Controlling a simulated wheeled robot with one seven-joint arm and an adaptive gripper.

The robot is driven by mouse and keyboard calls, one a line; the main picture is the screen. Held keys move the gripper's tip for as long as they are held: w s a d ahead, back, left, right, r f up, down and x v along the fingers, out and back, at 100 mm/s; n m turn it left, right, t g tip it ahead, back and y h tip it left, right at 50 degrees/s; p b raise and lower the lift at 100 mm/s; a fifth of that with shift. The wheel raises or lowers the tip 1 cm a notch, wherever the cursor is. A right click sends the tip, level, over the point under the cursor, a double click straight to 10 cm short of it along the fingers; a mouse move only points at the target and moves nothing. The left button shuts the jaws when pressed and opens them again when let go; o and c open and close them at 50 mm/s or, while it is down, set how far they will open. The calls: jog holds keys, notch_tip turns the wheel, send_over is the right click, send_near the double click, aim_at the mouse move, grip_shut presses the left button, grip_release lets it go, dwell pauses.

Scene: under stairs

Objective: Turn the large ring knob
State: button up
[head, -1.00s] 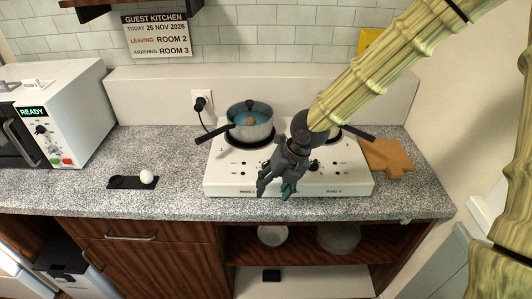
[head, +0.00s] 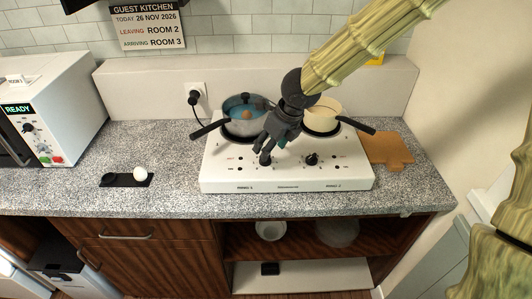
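The white two-ring hob (head: 217,177) stands on the grey speckled counter. Its front panel has a left dark knob (head: 265,159) and a right dark knob (head: 311,159). The small panel labels are too blurred to tell which knob serves the large ring. My dark gripper (head: 268,148) hangs over the left half of the hob, pointing down with its fingertips close to the left knob. I cannot tell whether it touches the knob, or how far apart the fingers are. The gripper hides part of the panel and the left ring.
A steel pot (head: 243,126) with blue contents is on the left ring, and a pan (head: 324,116) with pale contents is on the right; their handles stick outward. A wooden board (head: 390,150) lies right. An egg (head: 140,173) on a black holder and a microwave (head: 62,92) are left.

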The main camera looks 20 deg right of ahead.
jog(key=shift+x, duration=2.3)
jog(key=c, duration=1)
